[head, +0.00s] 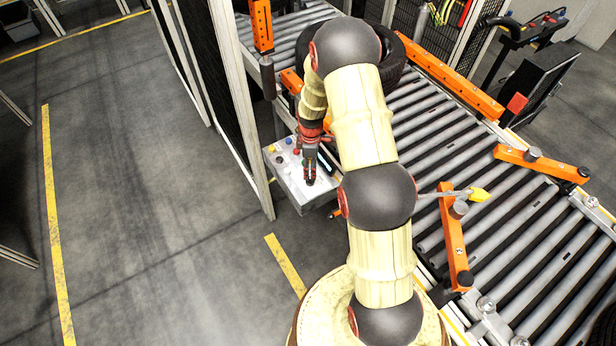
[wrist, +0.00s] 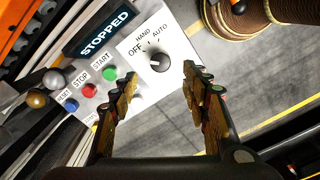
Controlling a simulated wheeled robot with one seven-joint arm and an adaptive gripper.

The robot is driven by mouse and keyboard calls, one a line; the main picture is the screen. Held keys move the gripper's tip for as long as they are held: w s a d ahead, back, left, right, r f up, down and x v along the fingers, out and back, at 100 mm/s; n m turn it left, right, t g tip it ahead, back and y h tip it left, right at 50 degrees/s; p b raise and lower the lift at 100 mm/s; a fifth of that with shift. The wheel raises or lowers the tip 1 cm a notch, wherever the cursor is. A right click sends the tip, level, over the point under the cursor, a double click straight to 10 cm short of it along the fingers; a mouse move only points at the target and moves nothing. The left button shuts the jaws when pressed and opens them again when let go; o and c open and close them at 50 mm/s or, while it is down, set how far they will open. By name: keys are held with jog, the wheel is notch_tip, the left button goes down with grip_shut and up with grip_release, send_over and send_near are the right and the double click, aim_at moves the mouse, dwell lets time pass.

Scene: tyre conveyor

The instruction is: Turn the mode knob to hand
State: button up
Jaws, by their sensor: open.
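The mode knob (wrist: 159,62) is a round black knob on a white plate (wrist: 136,50) lettered OFF, HAND and AUTO. A small pale mark shows on its upper left side; I cannot tell for sure which word it points at. My gripper (wrist: 160,77) is open in the wrist view, with one finger on each side of the knob and gaps to both. I cannot tell how far above it the tips are. In the head view my gripper (head: 310,180) hangs over the control box (head: 287,178) and hides the knob.
The display (wrist: 104,31) reads STOPPED. Beside the plate are a green START button (wrist: 108,74), a red STOP button (wrist: 89,90) and a blue RESET button (wrist: 71,104). The roller conveyor (head: 530,240) with orange rails lies right; a tyre (head: 392,62) sits behind my arm.

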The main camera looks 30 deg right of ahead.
aim_at(310, 182)
jog(key=shift+f+p, duration=0.6)
jog(key=shift+f, duration=3.35)
jog(key=shift+c, duration=1.1)
jog(key=c, duration=0.9)
